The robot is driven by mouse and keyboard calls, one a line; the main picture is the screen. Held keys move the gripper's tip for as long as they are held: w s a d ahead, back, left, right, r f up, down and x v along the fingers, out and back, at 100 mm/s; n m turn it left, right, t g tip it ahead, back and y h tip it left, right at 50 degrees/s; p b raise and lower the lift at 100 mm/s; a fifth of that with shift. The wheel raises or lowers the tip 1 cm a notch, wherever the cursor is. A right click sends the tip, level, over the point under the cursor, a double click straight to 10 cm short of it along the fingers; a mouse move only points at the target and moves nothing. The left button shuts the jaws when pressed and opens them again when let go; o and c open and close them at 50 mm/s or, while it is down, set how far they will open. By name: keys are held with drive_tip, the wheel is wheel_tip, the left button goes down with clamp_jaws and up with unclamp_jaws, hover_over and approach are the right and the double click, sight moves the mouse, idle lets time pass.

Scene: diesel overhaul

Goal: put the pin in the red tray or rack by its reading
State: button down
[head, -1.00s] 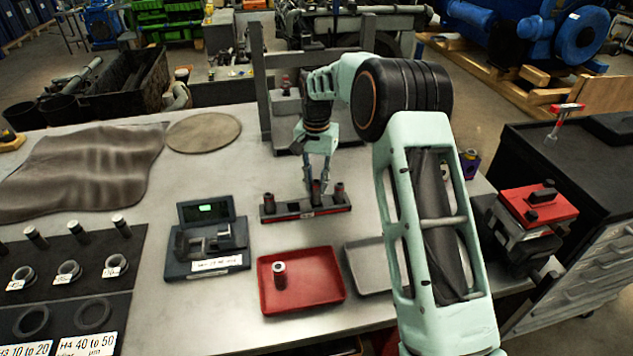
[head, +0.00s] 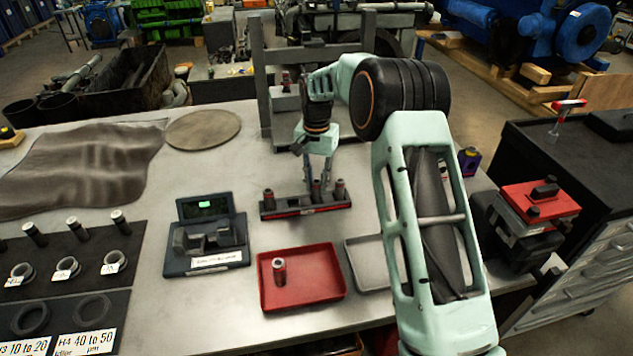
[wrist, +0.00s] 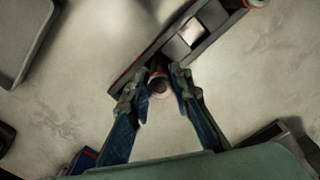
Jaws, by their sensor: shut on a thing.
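My gripper (head: 318,182) points down over the dark rack with a red front strip (head: 282,212). Its fingers are shut on a dark pin (head: 317,193) that stands upright at the rack's middle; I cannot tell how deep it sits. In the wrist view the held pin (wrist: 158,84) shows end-on between the fingertips, against the rack (wrist: 142,68). Two other pins stand in the rack, one at the left (head: 268,199) and one at the right (head: 340,189). The red tray (head: 325,291) lies in front and holds one upright pin (head: 280,272).
A gauge with a green-lit display (head: 207,236) stands left of the red tray; its reading is illegible. A grey tray (head: 365,262) lies right of it, partly behind my arm. A dark mat with rings and pins (head: 70,285) is at the left. A frame stands behind the rack.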

drive_tip(key=shift+f, duration=0.35)
drive_tip(key=c, duration=1.7)
unclamp_jaws()
drive_tip(key=shift+o, duration=0.8)
drive_tip(key=shift+o, duration=1.4)
drive_tip(key=shift+r, duration=0.1)
drive_tip(key=shift+r+p, duration=2.45)
drive_tip(key=shift+r, duration=1.5)
